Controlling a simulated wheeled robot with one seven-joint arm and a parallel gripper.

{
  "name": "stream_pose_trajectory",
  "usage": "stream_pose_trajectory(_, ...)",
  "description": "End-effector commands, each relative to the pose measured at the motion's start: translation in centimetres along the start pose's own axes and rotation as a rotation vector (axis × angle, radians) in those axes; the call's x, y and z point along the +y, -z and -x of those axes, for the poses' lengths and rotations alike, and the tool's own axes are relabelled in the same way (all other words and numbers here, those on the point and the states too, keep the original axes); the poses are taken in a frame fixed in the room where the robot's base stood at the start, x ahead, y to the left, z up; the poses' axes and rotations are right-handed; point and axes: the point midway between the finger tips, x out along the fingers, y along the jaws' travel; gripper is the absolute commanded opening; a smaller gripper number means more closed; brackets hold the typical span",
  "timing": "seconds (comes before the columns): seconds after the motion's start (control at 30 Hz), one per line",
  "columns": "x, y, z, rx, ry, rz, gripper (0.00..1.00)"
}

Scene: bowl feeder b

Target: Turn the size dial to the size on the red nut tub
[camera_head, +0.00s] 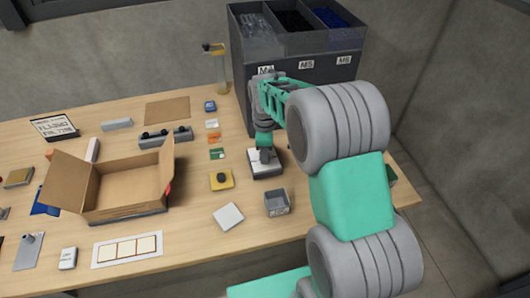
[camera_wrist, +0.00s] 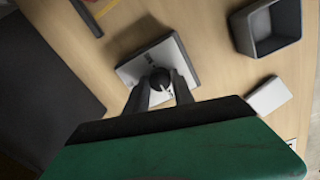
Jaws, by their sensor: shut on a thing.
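The size dial is a dark round knob (camera_wrist: 160,78) with a light pointer mark, on a pale grey box (camera_wrist: 133,68). The same box (camera_head: 266,170) stands on the table below my arm in the head view. My gripper (camera_wrist: 163,88) points down with its two dark fingers shut on the knob. The size marks around the dial are too small or hidden to read. I cannot make out a red nut tub for certain. A bit of red (camera_head: 169,188) shows at the right side of the open cardboard box (camera_head: 128,183), mostly hidden by its flap.
A dark three-part bin (camera_head: 300,85) labelled with M sizes stands behind. A small grey open bin (camera_head: 277,203) and a white square (camera_head: 228,216) are close to the dial box.

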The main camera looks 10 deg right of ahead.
Motion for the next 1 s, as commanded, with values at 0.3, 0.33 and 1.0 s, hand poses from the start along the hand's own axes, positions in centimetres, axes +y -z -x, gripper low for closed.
stream_pose_trajectory(0.3, 0.11, 0.02, 0.12, 0.003, -0.003, 0.045, 0.0)
stream_pose_trajectory(0.33, 0.11, 0.02, 0.12, 0.003, -0.003, 0.045, 0.0)
stream_pose_trajectory(1.0, 0.04, -0.01, 0.04, 0.002, -0.001, 0.043, 0.51)
